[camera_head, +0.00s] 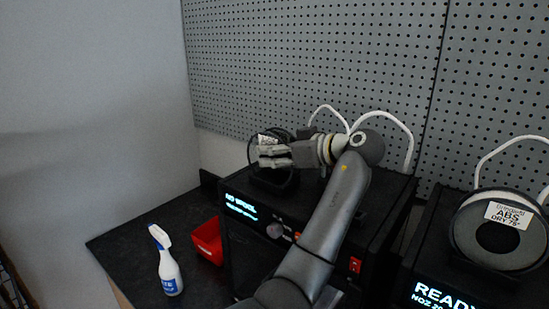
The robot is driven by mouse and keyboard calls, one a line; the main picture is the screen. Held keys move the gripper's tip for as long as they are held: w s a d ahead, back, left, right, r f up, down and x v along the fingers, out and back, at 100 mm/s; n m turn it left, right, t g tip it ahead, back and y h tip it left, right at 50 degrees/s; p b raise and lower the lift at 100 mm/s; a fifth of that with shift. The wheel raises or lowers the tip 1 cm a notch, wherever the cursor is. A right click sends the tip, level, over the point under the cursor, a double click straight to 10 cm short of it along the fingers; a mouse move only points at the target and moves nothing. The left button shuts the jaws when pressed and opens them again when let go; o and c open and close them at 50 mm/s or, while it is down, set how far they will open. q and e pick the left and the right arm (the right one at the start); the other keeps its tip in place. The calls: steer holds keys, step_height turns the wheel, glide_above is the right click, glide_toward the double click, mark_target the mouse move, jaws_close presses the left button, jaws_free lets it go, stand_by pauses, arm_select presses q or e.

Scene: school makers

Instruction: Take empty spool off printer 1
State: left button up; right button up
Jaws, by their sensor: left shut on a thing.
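The first printer (254,223) is a black box whose lit display begins with "NO". A dark spool (256,141) with a pale label stands on top of it at the left, mostly hidden behind my gripper. My left gripper (264,156) reaches across the printer's top from the right and is shut on the spool. My forearm hides part of the printer's front. My right gripper is not in view.
A second black printer (421,272) reading "READY" stands at the right, with a full-looking ABS spool (496,230) on it. White tubes (397,120) arch above the printers. A red bin (208,240) and a spray bottle (168,268) stand left on the dark bench (128,246). A grey pegboard (300,60) is behind.

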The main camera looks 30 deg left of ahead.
arm_select(q)
steer(key=shift+r, duration=0.1)
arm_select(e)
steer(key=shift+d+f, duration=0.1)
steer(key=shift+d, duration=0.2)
